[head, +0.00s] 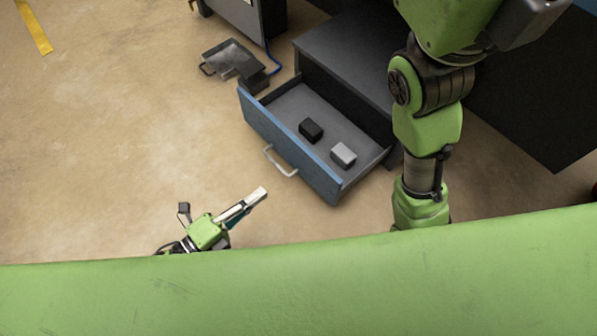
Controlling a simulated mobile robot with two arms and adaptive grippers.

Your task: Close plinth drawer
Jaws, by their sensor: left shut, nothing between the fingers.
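The plinth drawer (283,142) is pulled out from a dark grey cabinet. It has a blue front and a light curved handle (279,162). A black block (311,130) and a grey block (343,155) lie inside it. My left gripper (262,192) is shut and empty, near the floor in front of the drawer. Its fingers point up and right toward the drawer front, with a gap between them. My right arm (428,130) hangs down to the right of the drawer, and its gripper is hidden behind my green body.
The cabinet top (345,55) is behind the drawer. A dark pan-like tray (230,60) lies on the floor left of it, near a blue cable (270,57). A yellow floor stripe (36,30) is at top left.

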